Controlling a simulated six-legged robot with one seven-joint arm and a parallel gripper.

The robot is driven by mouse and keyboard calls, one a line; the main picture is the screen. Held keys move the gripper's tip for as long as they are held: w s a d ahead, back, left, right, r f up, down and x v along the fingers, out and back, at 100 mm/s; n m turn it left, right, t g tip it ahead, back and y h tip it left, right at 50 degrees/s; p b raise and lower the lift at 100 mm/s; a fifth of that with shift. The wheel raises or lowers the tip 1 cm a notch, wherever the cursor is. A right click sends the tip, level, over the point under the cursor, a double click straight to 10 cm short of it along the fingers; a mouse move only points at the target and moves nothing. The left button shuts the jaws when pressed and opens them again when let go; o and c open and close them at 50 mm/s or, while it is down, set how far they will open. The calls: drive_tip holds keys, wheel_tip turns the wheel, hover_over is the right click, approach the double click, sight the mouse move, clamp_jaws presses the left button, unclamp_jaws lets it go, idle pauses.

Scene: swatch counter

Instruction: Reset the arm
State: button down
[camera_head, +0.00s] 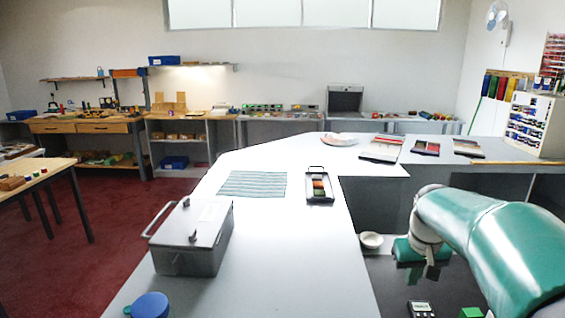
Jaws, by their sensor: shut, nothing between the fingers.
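My arm, teal and white, reaches in from the right edge of the head view. My gripper (432,271) hangs at its end, over the dark lower surface right of the white counter. It is small and dark here; its fingers look shut with nothing held. A white bowl (371,240) stands just left of it. A calculator (421,309) and a green block (471,312) lie below it near the bottom edge.
On the white counter (270,225) are a grey metal box (193,238), a blue lidded jar (150,305), a striped cloth (253,184) and a tray (320,198) of coloured swatches. Swatch books (382,148) and a white cabinet (535,124) stand at the back right.

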drive_tip(key=s+a+r+t, duration=0.1)
drive_tip(key=s+a, duration=0.6)
drive_tip(key=s, duration=0.3)
drive_tip(key=s+a+r+t, duration=0.1)
drive_tip(key=s+a+t, duration=0.1)
drive_tip(key=s+a, duration=0.5)
drive_tip(key=s, duration=0.4)
drive_tip(key=shift+s+y, duration=0.3)
drive_tip(key=shift+d, duration=0.1)
